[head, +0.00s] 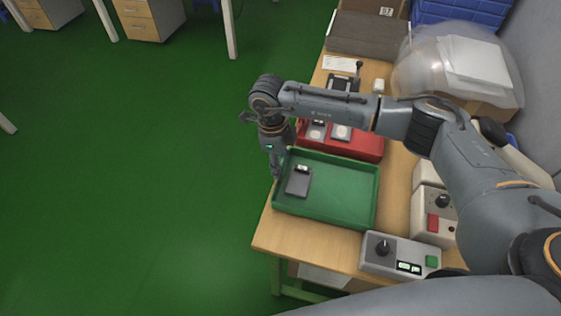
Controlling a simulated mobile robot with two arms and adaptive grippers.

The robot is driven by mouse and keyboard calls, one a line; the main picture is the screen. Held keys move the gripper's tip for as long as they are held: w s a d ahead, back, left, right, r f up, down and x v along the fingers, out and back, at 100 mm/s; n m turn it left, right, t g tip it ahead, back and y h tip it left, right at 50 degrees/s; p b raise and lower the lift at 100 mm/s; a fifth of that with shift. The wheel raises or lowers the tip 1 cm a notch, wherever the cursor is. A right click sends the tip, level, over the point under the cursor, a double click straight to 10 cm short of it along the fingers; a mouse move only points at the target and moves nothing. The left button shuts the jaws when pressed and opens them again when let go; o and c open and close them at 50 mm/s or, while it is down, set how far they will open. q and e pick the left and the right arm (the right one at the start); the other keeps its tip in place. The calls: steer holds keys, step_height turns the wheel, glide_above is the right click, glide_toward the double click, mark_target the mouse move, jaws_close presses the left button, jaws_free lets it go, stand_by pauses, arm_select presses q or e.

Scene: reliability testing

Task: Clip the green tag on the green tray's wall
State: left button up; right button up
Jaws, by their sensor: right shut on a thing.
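The green tray (345,215) lies on the wooden bench, with a small dark grey device (299,181) in its left part. My right gripper (277,174) points down at the tray's left wall, near its back left corner. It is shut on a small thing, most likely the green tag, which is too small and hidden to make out. I cannot tell whether the tag touches the wall. My left gripper is not in view.
A red tray (362,151) with several devices stands behind the green tray, partly under my right arm. A control box with a knob (385,258) stands in front, and another box (433,208) stands at right. The bench's left edge runs close to the green tray.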

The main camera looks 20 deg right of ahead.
steer(key=shift+f+b, duration=0.5)
stand_by(0.5)
steer(key=o, duration=1.1)
steer(key=shift+r+p, duration=1.9)
steer(key=shift+r, duration=1.65)
steer(key=shift+f, duration=0.1)
